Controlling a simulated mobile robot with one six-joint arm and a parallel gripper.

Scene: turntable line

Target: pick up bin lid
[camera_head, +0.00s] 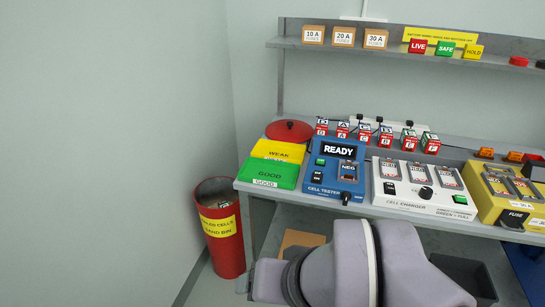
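A round red lid with a dark knob (289,128) lies flat at the back left of the workbench, behind the yellow WEAK tray. A red bin (225,252) with a yellow label stands on the floor left of the bench. Its top is open and some small things show inside. My arm's grey links fill the bottom middle of the view, in front of the bench. My gripper is not in view.
The WEAK tray (278,150) and green GOOD tray (270,173) lie in front of the lid. A blue cell tester (334,189), a white cell charger (405,200) and a yellow fuse unit (495,200) stand to the right. A shelf (400,49) hangs above.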

